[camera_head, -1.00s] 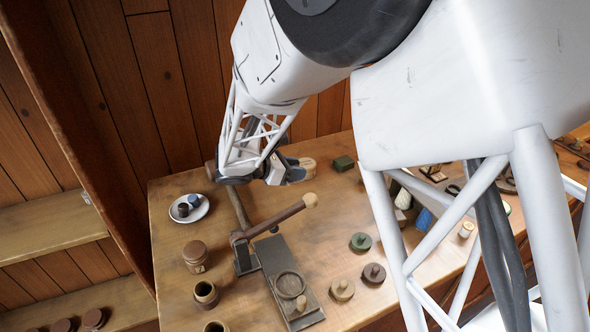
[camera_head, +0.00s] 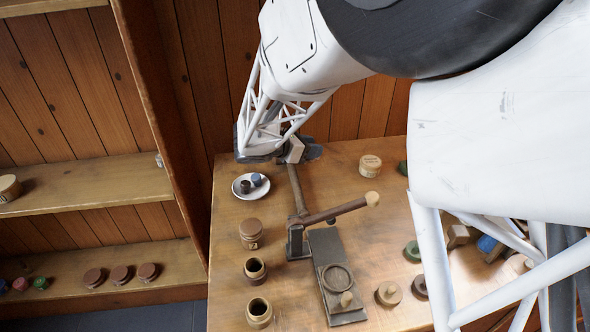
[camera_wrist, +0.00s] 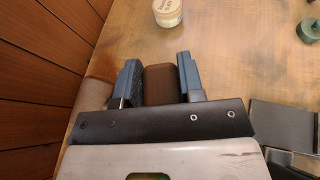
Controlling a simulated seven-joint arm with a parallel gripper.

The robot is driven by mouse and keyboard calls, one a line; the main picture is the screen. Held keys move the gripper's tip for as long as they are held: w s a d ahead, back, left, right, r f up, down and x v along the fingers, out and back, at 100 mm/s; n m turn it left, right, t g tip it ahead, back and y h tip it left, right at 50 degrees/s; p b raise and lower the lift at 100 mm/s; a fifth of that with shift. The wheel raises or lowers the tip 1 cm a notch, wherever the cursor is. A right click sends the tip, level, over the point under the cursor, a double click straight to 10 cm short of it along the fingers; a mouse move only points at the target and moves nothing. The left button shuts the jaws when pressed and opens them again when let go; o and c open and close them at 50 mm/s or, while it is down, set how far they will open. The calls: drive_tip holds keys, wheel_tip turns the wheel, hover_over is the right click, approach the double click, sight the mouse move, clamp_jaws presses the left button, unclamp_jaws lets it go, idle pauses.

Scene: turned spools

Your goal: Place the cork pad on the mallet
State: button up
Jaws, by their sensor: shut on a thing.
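My gripper (camera_wrist: 158,78) shows its two blue-grey fingers closed on a dark brown, smooth-edged piece, which I take to be the cork pad (camera_wrist: 160,86). In the head view my gripper (camera_head: 312,151) is over the far left of the table, and the held piece cannot be made out there. The mallet (camera_head: 297,188) shows as a brown handle running towards the front below my gripper; its head is hidden there. In the wrist view a tan rounded end, probably the mallet head (camera_wrist: 97,92), lies just left of the fingers. I cannot tell whether pad and mallet touch.
A lever press (camera_head: 325,248) with a raised wooden handle stands in front. A plate (camera_head: 241,190) with two small spools is at left. A lidded jar (camera_head: 251,232) and open pots (camera_head: 255,270) line the left edge. A pale labelled tub (camera_head: 370,166) stands right of my gripper.

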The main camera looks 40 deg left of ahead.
drive_tip(key=shift+s+a+r+n+t+y, duration=0.2)
drive_tip(key=shift+s+a, duration=0.25)
drive_tip(key=shift+a, duration=0.4)
drive_tip(key=shift+s+a+r+n+t+y, duration=0.1)
drive_tip(key=shift+s+a+r+n+y, duration=0.25)
drive_tip(key=shift+a, duration=0.45)
drive_tip(key=shift+f, duration=0.15)
hover_over(297, 182)
drive_tip(key=shift+w+f, duration=0.15)
drive_tip(key=shift+f, duration=2.95)
drive_tip(key=shift+f, duration=0.1)
drive_tip(key=shift+f, duration=1.8)
drive_tip(key=shift+f, duration=0.1)
drive_tip(key=o, duration=0.9)
drive_tip(key=v, duration=1.2)
